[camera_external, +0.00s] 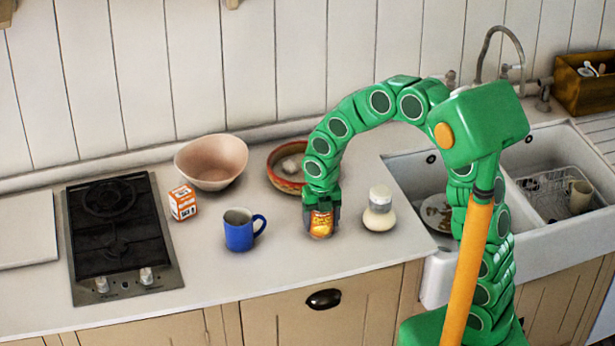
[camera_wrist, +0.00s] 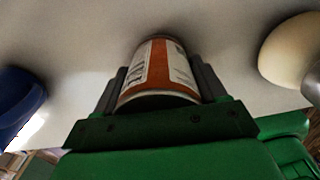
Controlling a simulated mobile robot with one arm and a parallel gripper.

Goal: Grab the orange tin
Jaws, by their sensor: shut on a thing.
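My gripper (camera_external: 321,214) points down from above and is shut on the tin, a finger on each side. It also shows in the wrist view (camera_wrist: 160,88). I cannot tell whether the tin's base touches the counter. The tin's upper part is hidden by my gripper in the external view.
A blue mug (camera_external: 239,231) stands left of the tin, and a cream jar (camera_external: 379,216) close on its right. Behind are a terracotta dish (camera_external: 284,182) and a pink bowl (camera_external: 211,164). An orange-white box (camera_external: 183,203) stands by the hob (camera_external: 115,240). The counter in front is clear.

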